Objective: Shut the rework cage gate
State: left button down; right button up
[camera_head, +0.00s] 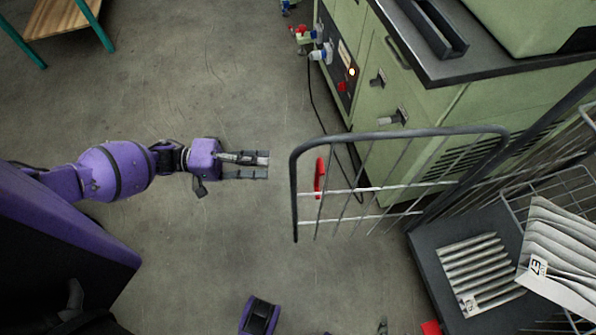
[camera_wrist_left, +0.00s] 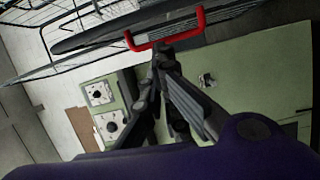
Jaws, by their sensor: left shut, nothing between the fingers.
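The rework cage gate (camera_head: 392,132) is a grey wire frame that stands open, swung out to the left from the cage. Its red handle (camera_head: 319,177) is near the gate's free left end. My left gripper (camera_head: 268,165) is shut and empty, pointing right, a short gap left of the gate's free edge. In the left wrist view, the red handle (camera_wrist_left: 165,41) shows just beyond the shut fingertips (camera_wrist_left: 162,50). Whether they touch cannot be told from that view alone; the head view shows them apart.
A green machine (camera_head: 410,165) with plugs and latches stands behind the gate. A dark cage base (camera_head: 425,250) at lower right holds pleated filters (camera_head: 475,270) and a tilted pleated filter (camera_head: 560,250). A wooden-topped table (camera_head: 60,15) is at upper left. The floor around my left gripper is clear.

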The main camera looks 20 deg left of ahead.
pick_arm(q)
jog(key=d+r+p, duration=0.1)
jog(key=d+p, duration=0.2)
jog(key=d, duration=0.6)
jog(key=shift+s+d+r+g, duration=0.15)
jog(key=shift+s+d+g, duration=0.2)
jog(key=shift+d+g, duration=0.05)
pick_arm(e)
jog(key=r, duration=0.1)
jog(key=w+r, duration=0.1)
jog(key=r, duration=0.1)
jog(key=shift+d, duration=0.15)
pick_arm(q)
jog(key=shift+s+p, duration=0.1)
jog(key=shift+p, duration=0.2)
pick_arm(e)
jog(key=shift+r, duration=0.1)
